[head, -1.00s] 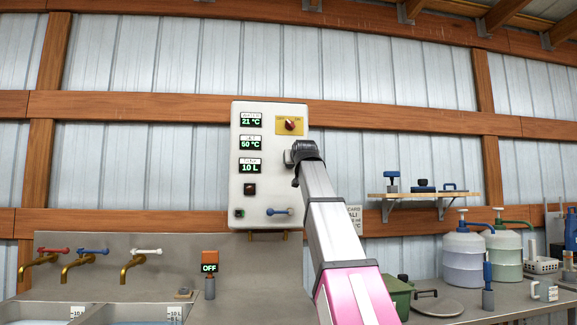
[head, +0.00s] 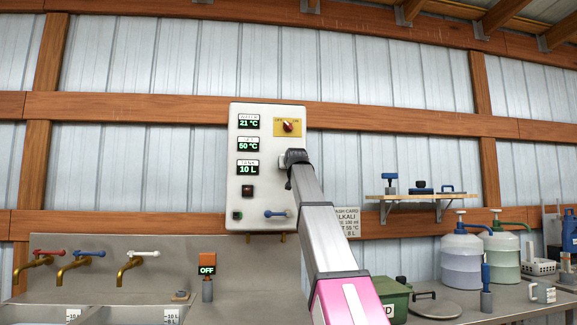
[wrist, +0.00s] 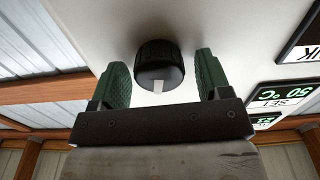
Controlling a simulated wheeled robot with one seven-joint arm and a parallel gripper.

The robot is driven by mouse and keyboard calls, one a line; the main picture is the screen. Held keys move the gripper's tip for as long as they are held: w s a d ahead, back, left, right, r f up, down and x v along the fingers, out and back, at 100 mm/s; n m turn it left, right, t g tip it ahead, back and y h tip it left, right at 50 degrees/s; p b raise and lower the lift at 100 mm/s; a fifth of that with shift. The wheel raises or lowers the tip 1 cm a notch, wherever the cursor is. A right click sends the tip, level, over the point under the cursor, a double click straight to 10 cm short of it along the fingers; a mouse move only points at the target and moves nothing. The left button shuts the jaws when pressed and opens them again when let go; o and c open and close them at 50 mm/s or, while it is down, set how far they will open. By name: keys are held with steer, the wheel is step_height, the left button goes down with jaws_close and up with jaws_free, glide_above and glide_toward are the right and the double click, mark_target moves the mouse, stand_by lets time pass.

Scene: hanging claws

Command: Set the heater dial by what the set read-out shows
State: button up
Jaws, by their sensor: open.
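The pale heater panel (head: 267,190) hangs on the wall with several green read-outs. The set read-out (head: 248,146) shows 50 °C; it also appears upside down in the wrist view (wrist: 285,95). The read-out above shows 21 °C and the one below 10 L. The black heater dial (wrist: 158,63) has a white mark facing my gripper (wrist: 162,70). My gripper is open, with one green finger on each side of the dial and visible gaps to both. In the head view my arm's end hides the dial.
The panel also carries a red knob on a yellow plate (head: 288,127) and a blue lever (head: 276,213). An OFF sign (head: 207,269) and taps stand lower left.

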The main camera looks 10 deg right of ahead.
steer(key=c, duration=0.9)
steer(key=shift+c, duration=0.2)
steer(key=shift+m, duration=0.3)
steer(key=shift+d+m, duration=0.1)
steer(key=shift+m, duration=3.1)
steer(key=o, duration=0.9)
steer(key=shift+o, duration=0.2)
